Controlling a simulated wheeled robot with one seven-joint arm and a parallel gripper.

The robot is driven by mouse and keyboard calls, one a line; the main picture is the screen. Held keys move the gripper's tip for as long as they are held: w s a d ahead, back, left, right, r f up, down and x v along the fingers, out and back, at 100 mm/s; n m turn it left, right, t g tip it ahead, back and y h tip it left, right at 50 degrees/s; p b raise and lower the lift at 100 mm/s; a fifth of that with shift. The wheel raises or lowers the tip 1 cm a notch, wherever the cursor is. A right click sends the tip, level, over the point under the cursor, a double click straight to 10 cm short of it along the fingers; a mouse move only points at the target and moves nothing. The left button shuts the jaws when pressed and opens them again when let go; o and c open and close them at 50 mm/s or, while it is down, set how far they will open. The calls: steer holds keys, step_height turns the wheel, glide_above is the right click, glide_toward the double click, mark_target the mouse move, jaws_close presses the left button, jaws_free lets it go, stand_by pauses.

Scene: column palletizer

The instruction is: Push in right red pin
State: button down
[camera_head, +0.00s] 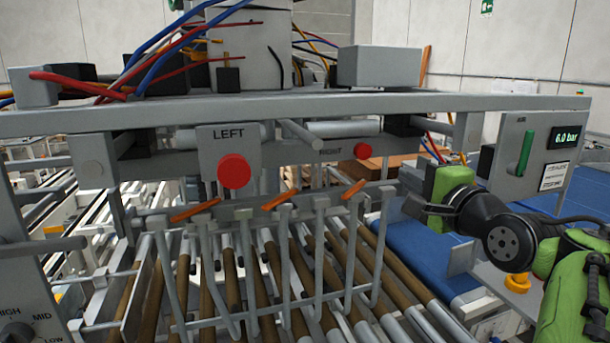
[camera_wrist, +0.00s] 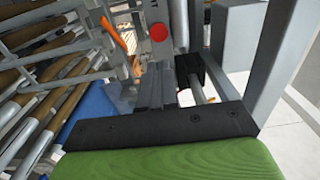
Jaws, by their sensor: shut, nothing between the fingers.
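The right red pin (camera_head: 363,151) is a round red knob by the RIGHT label on the machine's crossbar. The left red pin (camera_head: 234,171) looks larger and sits below the LEFT label. My gripper (camera_head: 415,207) is shut and empty, to the right of and lower than the right red pin, with a clear gap between them. In the wrist view, one red knob (camera_wrist: 158,32) shows beyond my gripper's fingertips (camera_wrist: 158,75); it looks like the right pin. I cannot tell how far either pin is pushed in.
Orange levers (camera_head: 277,200) and grey hooked fingers hang below the crossbar over brown rollers (camera_head: 232,280). A blue belt (camera_head: 430,262) runs behind my arm. A grey panel with a green handle and a 6.0 bar display (camera_head: 563,136) stands close at the right.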

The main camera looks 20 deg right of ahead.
steer(key=s+a+f+n+g+y+b, duration=0.1)
steer(key=s+a+f+n+g, duration=0.15)
steer(key=a+f+n, duration=0.45)
steer(key=s+a+f+n+g+y+b, duration=0.1)
steer(key=s+a+f+n+g, duration=0.2)
steer(key=a+f, duration=0.6)
steer(key=s+a+f+n+g+b, duration=0.1)
steer(key=s+a+f+n+g, duration=0.1)
steer(key=s+f, duration=0.4)
steer(key=s+a+f+n+g+h, duration=0.1)
steer(key=s+a+f+n+g, duration=0.2)
steer(key=s, duration=0.6)
step_height(320, 180, down, 4)
steer(key=n+g, duration=0.2)
steer(key=n, duration=0.1)
steer(key=shift+f+n+b, duration=0.2)
steer(key=shift+n+b, duration=0.1)
steer(key=shift+b, duration=0.1)
